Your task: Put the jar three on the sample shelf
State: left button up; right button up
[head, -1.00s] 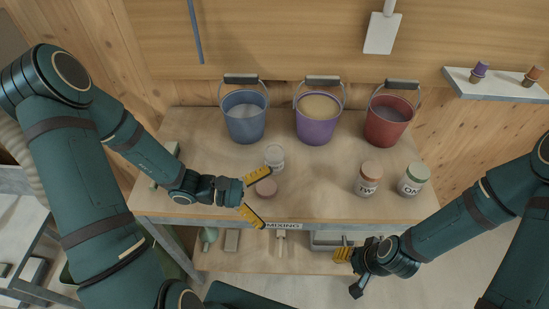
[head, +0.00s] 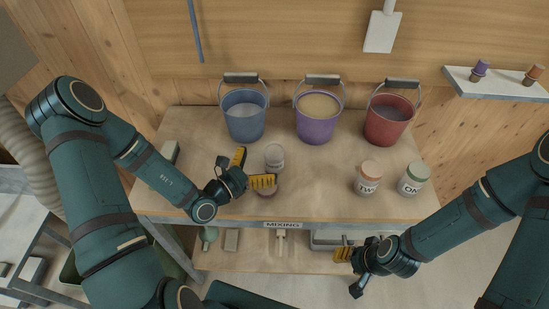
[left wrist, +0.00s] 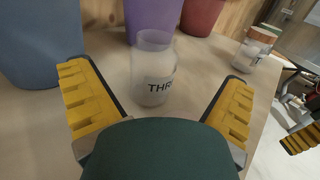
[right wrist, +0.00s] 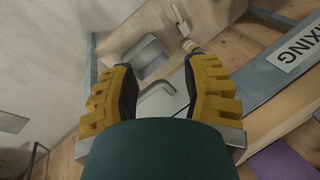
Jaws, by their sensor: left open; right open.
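Jar three (head: 274,155) is a clear glass jar standing upright on the table, in front of the blue and purple buckets. Its label partly shows as "THR" in the left wrist view (left wrist: 153,88), and its top looks open. A pinkish round lid (head: 267,192) lies on the table in front of it, partly hidden by a finger. My left gripper (head: 259,167) is open beside the jar, its fingers pointing towards it, not closed on it. My right gripper (head: 344,254) is open and empty at the table's front, low. A white wall shelf (head: 497,89), likely the sample shelf, is at upper right.
Blue (head: 245,124), purple (head: 316,128) and red (head: 386,130) buckets line the table's back. Jars with orange (head: 368,180) and green (head: 413,180) lids stand at right. Two small capped items occupy the wall shelf. The middle of the table (head: 320,180) is clear.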

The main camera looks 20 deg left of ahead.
aim_at(269, 154)
pick_arm(q)
jog(key=shift+a+b+x, duration=0.1)
jog(key=shift+b+x, duration=0.05)
jog(key=shift+x, duration=1.45)
jog(key=shift+a+b+x, duration=0.15)
jog(key=shift+x, duration=1.4)
jog(key=shift+w+r, duration=0.15)
jog(key=c, duration=1.4)
jog(key=shift+o, duration=0.2)
